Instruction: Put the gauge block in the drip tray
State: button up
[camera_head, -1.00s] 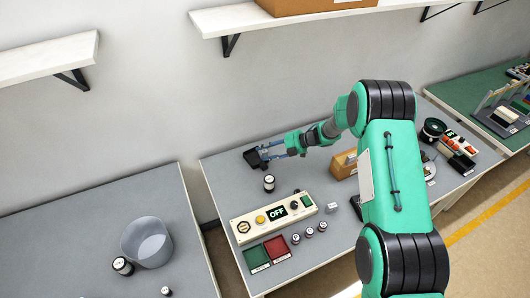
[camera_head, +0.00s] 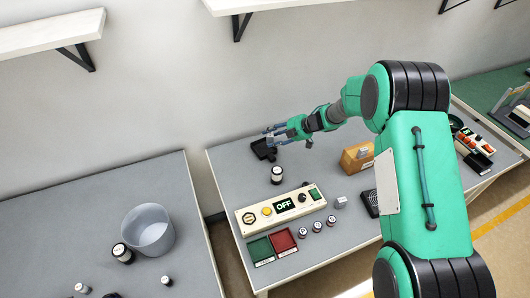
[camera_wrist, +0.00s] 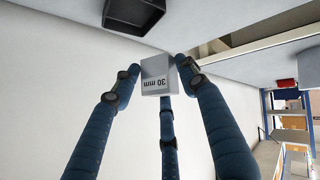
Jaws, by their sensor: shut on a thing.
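A black, open-topped drip tray (camera_wrist: 137,12) shows at the top of that view, apart from the block. In the head view my gripper (camera_head: 276,133) is over the far part of the grey table, close to the dark tray (camera_head: 264,149). The block cannot be made out clearly in the head view. The fingers partly cover the tray there.
A black and white canister (camera_head: 277,174) stands in front of the tray. Nearer are a control panel (camera_head: 281,208) reading OFF, green and red trays (camera_head: 284,241), and several small cylinders. A wooden block (camera_head: 357,157) stands to the right. The table left of the tray is clear.

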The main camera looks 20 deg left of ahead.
jog(key=shift+r+m+b, duration=0.2)
jog(key=shift+m+b, duration=0.1)
dwell(0.4)
jog(key=b, duration=0.1)
send_over(272, 158)
jog(key=shift+s+f, duration=0.1)
jog(key=shift+f, duration=3.05)
jog(key=shift+f+b, duration=0.55)
jog(key=shift+f, duration=1.3)
jog(key=shift+f, duration=0.45)
jog(key=o, duration=1.4)
